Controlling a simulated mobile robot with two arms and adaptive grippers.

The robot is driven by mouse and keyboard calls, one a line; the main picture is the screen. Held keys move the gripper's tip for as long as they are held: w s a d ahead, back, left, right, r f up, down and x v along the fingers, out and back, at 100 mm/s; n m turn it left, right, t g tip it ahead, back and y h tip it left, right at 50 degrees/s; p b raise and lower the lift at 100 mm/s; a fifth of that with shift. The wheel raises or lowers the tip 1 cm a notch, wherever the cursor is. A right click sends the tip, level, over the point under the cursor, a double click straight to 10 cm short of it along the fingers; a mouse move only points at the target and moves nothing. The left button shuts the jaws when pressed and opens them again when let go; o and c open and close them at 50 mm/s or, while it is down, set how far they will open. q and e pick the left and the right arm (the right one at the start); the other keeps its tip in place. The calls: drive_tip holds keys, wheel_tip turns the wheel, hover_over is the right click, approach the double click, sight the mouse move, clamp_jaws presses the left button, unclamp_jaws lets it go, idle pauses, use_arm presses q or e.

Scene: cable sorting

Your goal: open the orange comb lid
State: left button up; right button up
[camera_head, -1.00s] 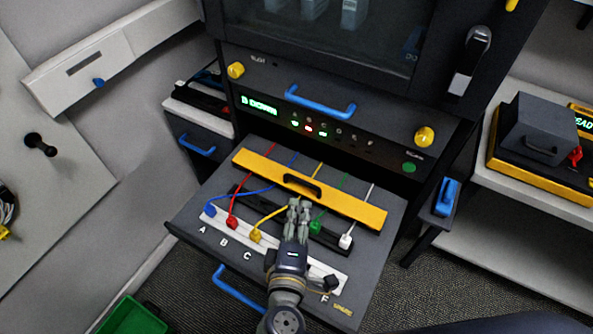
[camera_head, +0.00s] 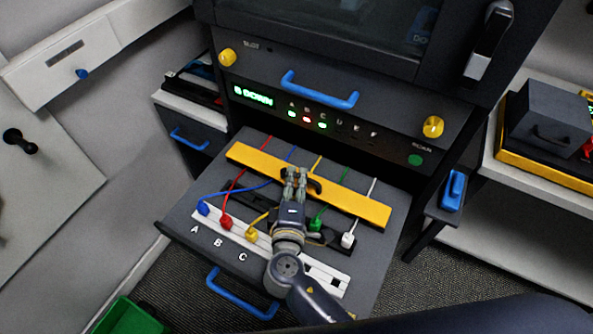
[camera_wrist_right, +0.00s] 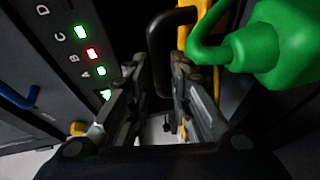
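The orange comb lid (camera_head: 350,200) is a long yellow-orange bar across the tray, over several coloured cables. Its black handle (camera_head: 315,187) is at the middle and is partly hidden by my right gripper (camera_head: 296,174). In the right wrist view, the handle (camera_wrist_right: 158,55) stands ahead, in the space between the two parted fingers of the gripper (camera_wrist_right: 155,85). The fingers are apart and do not clearly touch the handle. The lid lies flat on the cables. My left gripper is not in view.
A green plug (camera_wrist_right: 268,45) is close beside the right finger in the wrist view. Blue (camera_head: 204,208), red (camera_head: 226,222) and yellow (camera_head: 251,235) plugs sit in the white strip at A, B and C. A white plug (camera_head: 348,240) is right of the arm. The panel (camera_head: 300,117) rises behind the tray.

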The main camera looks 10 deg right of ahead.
drive_tip(key=shift+x, duration=1.15)
clamp_jaws()
